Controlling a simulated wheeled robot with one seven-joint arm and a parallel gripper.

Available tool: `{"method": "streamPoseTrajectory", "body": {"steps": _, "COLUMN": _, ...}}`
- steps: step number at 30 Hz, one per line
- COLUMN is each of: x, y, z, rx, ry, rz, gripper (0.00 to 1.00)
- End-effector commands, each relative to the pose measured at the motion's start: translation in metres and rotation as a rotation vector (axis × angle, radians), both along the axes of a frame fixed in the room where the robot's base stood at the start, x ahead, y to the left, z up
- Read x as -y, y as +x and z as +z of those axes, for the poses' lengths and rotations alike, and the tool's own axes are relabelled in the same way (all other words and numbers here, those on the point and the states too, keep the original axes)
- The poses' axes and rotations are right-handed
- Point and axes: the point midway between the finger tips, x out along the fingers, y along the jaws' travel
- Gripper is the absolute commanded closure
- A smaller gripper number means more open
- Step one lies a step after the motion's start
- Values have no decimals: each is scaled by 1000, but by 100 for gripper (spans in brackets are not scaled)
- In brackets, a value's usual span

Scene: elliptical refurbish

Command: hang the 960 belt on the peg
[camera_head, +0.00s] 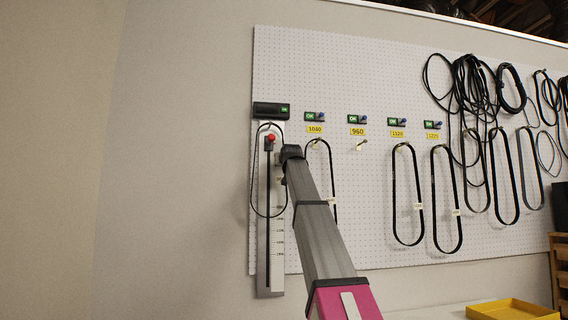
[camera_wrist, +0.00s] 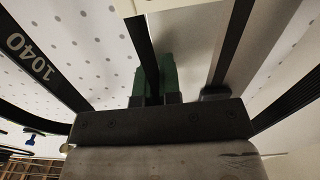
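A black belt loop (camera_head: 252,178) hangs on the measuring gauge (camera_head: 277,240) at the left of the pegboard; I cannot read a number on it. The peg (camera_head: 361,145) under the yellow 960 label (camera_head: 358,132) is bare. My gripper (camera_wrist: 154,82) is at the right strand of the gauge belt. In the wrist view its green fingers lie on both sides of a black belt strand (camera_wrist: 142,38) and appear shut on it. In the head view my arm hides the fingertips.
A belt marked 1040 (camera_wrist: 40,58) hangs close beside my gripper. Two belts (camera_head: 394,190) hang right of the bare peg, with several tangled belts (camera_head: 472,90) farther right. A red knob (camera_head: 271,137) sits on the gauge. A yellow tray (camera_head: 510,310) is below right.

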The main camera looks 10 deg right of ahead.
Motion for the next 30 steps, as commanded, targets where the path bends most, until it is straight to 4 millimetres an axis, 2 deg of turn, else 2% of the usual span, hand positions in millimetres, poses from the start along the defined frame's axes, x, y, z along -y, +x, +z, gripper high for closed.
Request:
{"method": "streamPoseTrajectory", "body": {"steps": 4, "x": 0, "y": 0, "z": 0, "rx": 0, "ry": 0, "rz": 0, "gripper": 100}}
{"method": "streamPoseTrajectory", "body": {"steps": 7, "x": 0, "y": 0, "z": 0, "rx": 0, "ry": 0, "rz": 0, "gripper": 66}}
{"method": "streamPoseTrajectory", "body": {"steps": 20, "x": 0, "y": -6, "z": 0, "rx": 0, "ry": 0, "rz": 0, "gripper": 65}}
{"method": "streamPoseTrajectory", "body": {"steps": 26, "x": 0, "y": -30, "z": -1, "rx": 0, "ry": 0, "rz": 0, "gripper": 65}}
{"method": "streamPoseTrajectory", "body": {"steps": 30, "x": 0, "y": -55, "z": -2, "rx": 1, "ry": 0, "rz": 0, "gripper": 65}}
